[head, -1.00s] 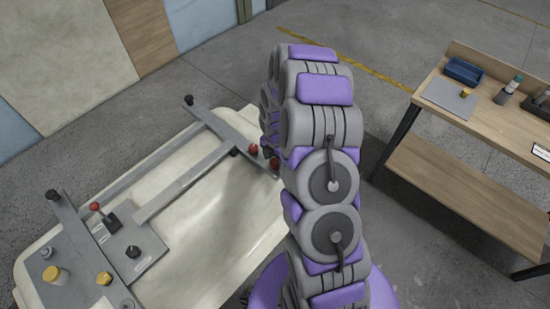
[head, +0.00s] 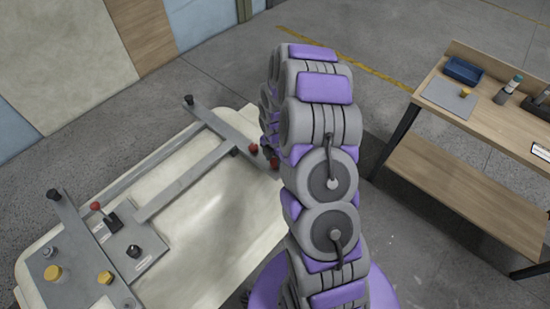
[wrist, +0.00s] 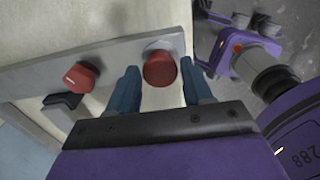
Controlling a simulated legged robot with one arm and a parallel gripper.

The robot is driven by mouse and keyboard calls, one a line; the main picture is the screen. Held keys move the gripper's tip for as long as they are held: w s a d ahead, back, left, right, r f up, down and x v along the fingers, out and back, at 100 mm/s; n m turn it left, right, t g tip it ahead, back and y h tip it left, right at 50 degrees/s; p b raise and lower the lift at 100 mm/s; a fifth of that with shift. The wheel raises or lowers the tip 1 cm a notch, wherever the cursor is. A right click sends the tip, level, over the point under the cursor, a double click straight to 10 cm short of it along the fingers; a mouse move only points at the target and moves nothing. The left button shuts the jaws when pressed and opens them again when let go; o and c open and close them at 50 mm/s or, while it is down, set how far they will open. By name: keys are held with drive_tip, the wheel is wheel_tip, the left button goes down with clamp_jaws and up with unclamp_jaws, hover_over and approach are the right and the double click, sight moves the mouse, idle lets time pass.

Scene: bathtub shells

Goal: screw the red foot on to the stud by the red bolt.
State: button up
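The red foot (wrist: 159,70) is a short round red cylinder in the wrist view, against a grey collar at the bar's end. My gripper (wrist: 162,85) has its two blue fingers on either side of it. Whether they press on it or stand slightly apart cannot be told. The red bolt (wrist: 82,76), with a ridged head, is on the same grey bar to the left. In the head view the red bolt (head: 253,148) and the red foot (head: 274,163) show beside my arm, which hides the gripper. The stud's thread is hidden.
The cream bathtub shell (head: 215,225) lies upside down with grey crossbars (head: 190,180).

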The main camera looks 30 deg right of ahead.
drive_tip(key=c, duration=0.8)
drive_tip(key=o, duration=1.2)
wheel_tip(320, 180, up, 17)
drive_tip(key=shift+r+p, duration=0.15)
drive_tip(key=shift+p, duration=0.95)
